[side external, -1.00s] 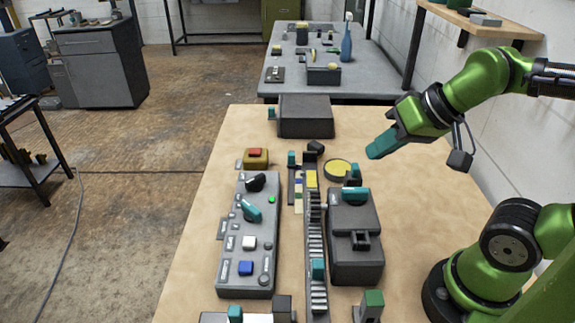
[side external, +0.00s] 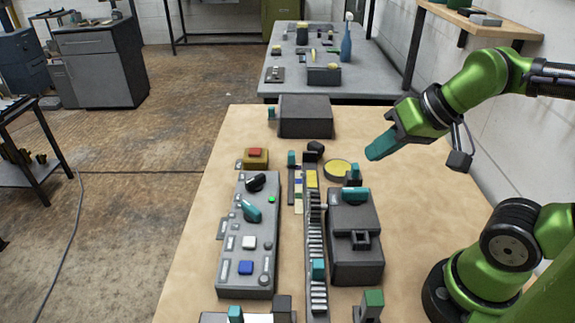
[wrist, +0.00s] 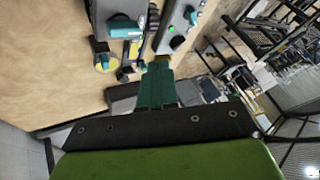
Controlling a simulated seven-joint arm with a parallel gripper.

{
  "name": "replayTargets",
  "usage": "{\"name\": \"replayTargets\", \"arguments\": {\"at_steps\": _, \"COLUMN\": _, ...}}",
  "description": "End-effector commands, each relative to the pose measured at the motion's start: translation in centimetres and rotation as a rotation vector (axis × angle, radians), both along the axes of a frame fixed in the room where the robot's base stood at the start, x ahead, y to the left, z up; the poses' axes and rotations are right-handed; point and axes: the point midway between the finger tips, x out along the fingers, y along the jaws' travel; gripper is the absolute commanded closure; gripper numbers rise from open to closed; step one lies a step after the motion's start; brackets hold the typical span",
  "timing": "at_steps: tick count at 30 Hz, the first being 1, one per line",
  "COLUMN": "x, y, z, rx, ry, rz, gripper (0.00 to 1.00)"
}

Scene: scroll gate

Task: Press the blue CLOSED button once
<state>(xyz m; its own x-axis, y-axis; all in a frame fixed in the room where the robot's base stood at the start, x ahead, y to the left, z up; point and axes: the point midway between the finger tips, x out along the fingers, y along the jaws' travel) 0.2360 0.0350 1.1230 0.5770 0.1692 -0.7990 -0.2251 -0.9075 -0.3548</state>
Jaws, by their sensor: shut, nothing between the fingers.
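The blue button (side external: 245,268) sits near the front end of the grey control panel (side external: 262,225), below a white button (side external: 249,242). The panel also carries a black knob, a teal knob and a lit green lamp (side external: 271,200). My gripper (side external: 370,155) has teal fingers, shut and empty. It hangs in the air above the right back part of the table, well away from the panel. In the wrist view the shut fingers (wrist: 157,68) point toward the panel's far end, where the green lamp shows. The blue button is not visible in the wrist view.
A yellow box with a red button (side external: 255,154) stands behind the panel. A ribbed track (side external: 316,240) and a dark box with a teal handle (side external: 355,255) stand to its right. A dark grey block (side external: 306,117) is at the table's back.

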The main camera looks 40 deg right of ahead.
Motion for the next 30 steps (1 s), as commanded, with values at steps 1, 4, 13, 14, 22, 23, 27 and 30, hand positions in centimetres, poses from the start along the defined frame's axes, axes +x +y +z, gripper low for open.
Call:
{"name": "replayTargets", "arguments": {"at_steps": 1, "x": 0.1, "y": 0.3, "z": -0.5, "rx": -0.002, "ry": 0.019, "rz": 0.014, "gripper": 1.00}}
{"name": "replayTargets", "arguments": {"at_steps": 4, "x": 0.4, "y": 1.0, "z": -1.8, "rx": -0.041, "ry": 0.073, "rz": 0.062, "gripper": 1.00}}
{"name": "replayTargets", "arguments": {"at_steps": 13, "x": 8.0, "y": 1.9, "z": -4.7, "rx": -0.386, "ry": -0.014, "rz": 0.166, "gripper": 1.00}}
{"name": "replayTargets", "arguments": {"at_steps": 14, "x": 8.8, "y": 2.4, "z": -4.8, "rx": -0.398, "ry": -0.040, "rz": 0.175, "gripper": 1.00}}
{"name": "replayTargets", "arguments": {"at_steps": 22, "x": 13.4, "y": 10.2, "z": -5.9, "rx": -0.327, "ry": -0.231, "rz": 0.332, "gripper": 1.00}}
{"name": "replayTargets", "arguments": {"at_steps": 23, "x": 13.6, "y": 11.2, "z": -6.1, "rx": -0.304, "ry": -0.243, "rz": 0.351, "gripper": 1.00}}
{"name": "replayTargets", "arguments": {"at_steps": 27, "x": 13.5, "y": 15.9, "z": -7.2, "rx": -0.179, "ry": -0.256, "rz": 0.452, "gripper": 1.00}}
{"name": "replayTargets", "arguments": {"at_steps": 30, "x": 12.6, "y": 18.6, "z": -8.0, "rx": -0.084, "ry": -0.229, "rz": 0.510, "gripper": 1.00}}
